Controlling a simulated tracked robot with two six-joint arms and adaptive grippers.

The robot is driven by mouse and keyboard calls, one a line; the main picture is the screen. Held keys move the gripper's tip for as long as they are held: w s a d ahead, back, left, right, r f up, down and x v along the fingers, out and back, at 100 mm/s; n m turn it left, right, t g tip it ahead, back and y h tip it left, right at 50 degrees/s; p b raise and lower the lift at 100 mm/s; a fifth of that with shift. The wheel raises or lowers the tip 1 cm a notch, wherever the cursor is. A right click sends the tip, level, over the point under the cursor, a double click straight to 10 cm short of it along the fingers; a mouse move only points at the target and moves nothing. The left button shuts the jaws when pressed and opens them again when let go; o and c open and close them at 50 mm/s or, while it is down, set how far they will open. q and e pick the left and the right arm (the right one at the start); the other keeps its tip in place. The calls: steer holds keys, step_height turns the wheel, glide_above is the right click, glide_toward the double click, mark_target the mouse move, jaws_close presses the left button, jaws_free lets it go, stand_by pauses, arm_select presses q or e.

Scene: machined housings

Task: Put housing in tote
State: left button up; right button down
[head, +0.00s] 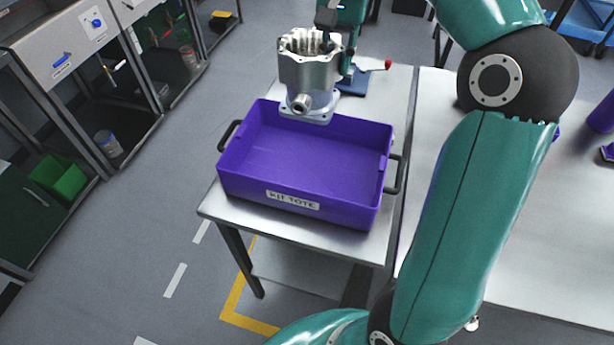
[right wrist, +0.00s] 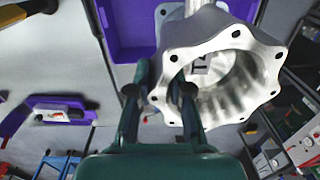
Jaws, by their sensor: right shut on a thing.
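The silver machined housing (head: 308,78) is held up over the back part of the purple kit tote (head: 300,202) in the head view. Its flange is at the bottom and its scalloped open end at the top. My right gripper (head: 328,20) is at the housing's upper rim, partly hidden behind it. In the right wrist view my right gripper (right wrist: 160,98) is shut on the wall of the housing (right wrist: 225,65). The tote's visible floor is empty, and part of the tote (right wrist: 140,30) shows behind the housing. My left gripper is not in view.
The tote stands on a small metal table (head: 400,90). A larger pale worktable (head: 530,240) lies to the right, beyond my right arm. Shelving (head: 75,80) stands at the left across open floor.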

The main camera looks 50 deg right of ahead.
mark_target(335, 106)
steer(key=shift+f+b, duration=0.35)
steer(key=shift+f, duration=0.6)
step_height(335, 106, down, 19)
steer(key=b, duration=0.2)
steer(key=shift+f, duration=0.15)
steer(key=c, duration=1.1)
jaws_free()
steer(key=r, duration=1.2)
steer(key=shift+s+r+p, duration=0.1)
steer(key=shift+s+p, duration=0.1)
steer(key=shift+p, duration=0.2)
